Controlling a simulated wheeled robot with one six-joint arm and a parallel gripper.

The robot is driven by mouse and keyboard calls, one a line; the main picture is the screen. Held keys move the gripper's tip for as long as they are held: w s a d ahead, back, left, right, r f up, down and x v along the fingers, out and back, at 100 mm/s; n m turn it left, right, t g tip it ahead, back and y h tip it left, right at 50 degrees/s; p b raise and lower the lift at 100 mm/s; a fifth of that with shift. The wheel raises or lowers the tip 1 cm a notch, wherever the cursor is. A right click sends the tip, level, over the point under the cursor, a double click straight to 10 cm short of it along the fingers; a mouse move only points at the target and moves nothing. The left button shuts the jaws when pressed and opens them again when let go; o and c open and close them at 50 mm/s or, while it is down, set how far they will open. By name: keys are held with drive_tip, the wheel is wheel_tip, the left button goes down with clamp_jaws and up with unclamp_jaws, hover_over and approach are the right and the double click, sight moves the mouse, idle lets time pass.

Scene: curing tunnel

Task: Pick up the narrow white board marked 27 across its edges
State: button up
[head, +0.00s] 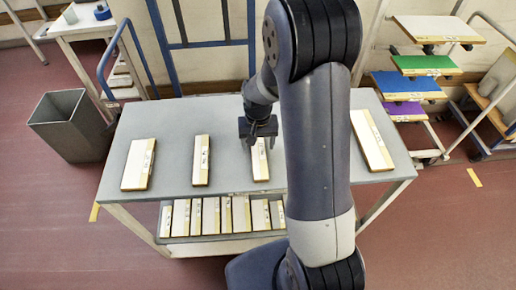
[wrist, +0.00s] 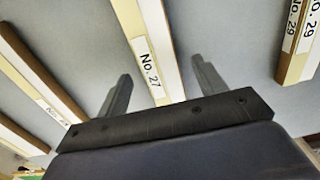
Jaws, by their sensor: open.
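The narrow white board marked No. 27 (wrist: 154,50) lies on the grey table top in the wrist view, running away from me between my fingers. In the head view the same board (head: 260,160) is partly hidden by my gripper and arm. My gripper (wrist: 160,85) is open, with one finger on each side of the board and a gap to each. In the head view my gripper (head: 258,128) is over the far end of the board. I cannot tell how high the fingertips are above the table.
The grey table (head: 230,130) also holds a wider board (head: 138,164), a narrow board (head: 201,160) and a board at the right (head: 371,140). Several boards stand on the lower shelf (head: 245,243). A grey bin (head: 72,125) is at the left; coloured shelves (head: 425,65) are at the right.

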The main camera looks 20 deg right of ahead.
drive_tip(key=shift+f, duration=0.8)
drive_tip(key=c, duration=1.1)
